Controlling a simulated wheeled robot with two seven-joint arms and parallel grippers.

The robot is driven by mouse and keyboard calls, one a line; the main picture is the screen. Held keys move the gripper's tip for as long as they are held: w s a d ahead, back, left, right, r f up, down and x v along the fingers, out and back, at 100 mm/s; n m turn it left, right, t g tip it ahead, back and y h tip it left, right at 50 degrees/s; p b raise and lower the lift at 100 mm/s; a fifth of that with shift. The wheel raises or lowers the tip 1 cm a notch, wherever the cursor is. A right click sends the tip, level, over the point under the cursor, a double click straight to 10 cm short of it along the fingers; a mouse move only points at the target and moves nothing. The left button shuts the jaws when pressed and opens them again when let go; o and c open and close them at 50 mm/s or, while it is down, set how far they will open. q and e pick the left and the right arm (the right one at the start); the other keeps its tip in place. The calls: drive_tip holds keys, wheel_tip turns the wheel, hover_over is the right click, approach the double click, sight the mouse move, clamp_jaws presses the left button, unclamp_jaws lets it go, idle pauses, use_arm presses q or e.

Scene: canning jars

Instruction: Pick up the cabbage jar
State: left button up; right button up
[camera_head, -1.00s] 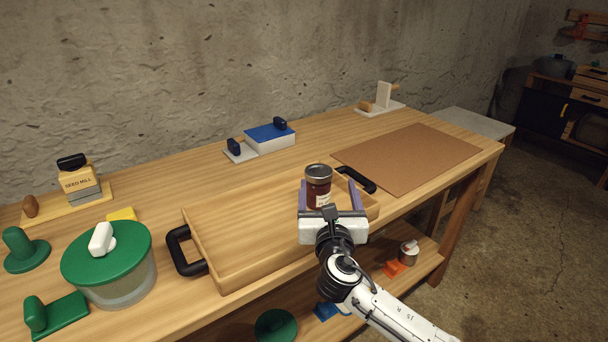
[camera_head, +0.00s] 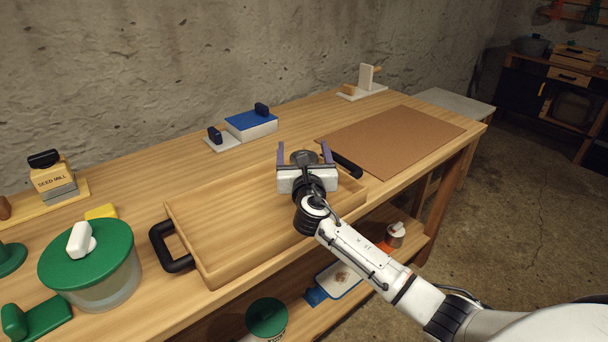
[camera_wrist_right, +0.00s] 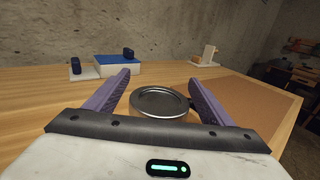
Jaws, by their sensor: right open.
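A glass jar shows only its round grey metal lid (camera_head: 303,157) in the head view. Its body and label are hidden behind my right gripper, so I cannot read what it holds. My right gripper (camera_head: 303,148) is open at the far right part of the wooden tray, with one purple finger on each side of the lid. In the right wrist view the lid (camera_wrist_right: 159,101) lies between the spread fingers (camera_wrist_right: 160,79), with a gap on both sides. My left gripper is not in view.
The wooden tray (camera_head: 235,220) has black handles (camera_head: 170,246). A brown mat (camera_head: 390,140) lies to the right, and a blue-topped block (camera_head: 250,122) stands behind. A green-lidded tub (camera_head: 88,265) and a seed mill (camera_head: 52,178) are at left.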

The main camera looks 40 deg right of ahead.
drive_tip(key=shift+w+r, duration=0.1)
drive_tip(key=c, duration=1.5)
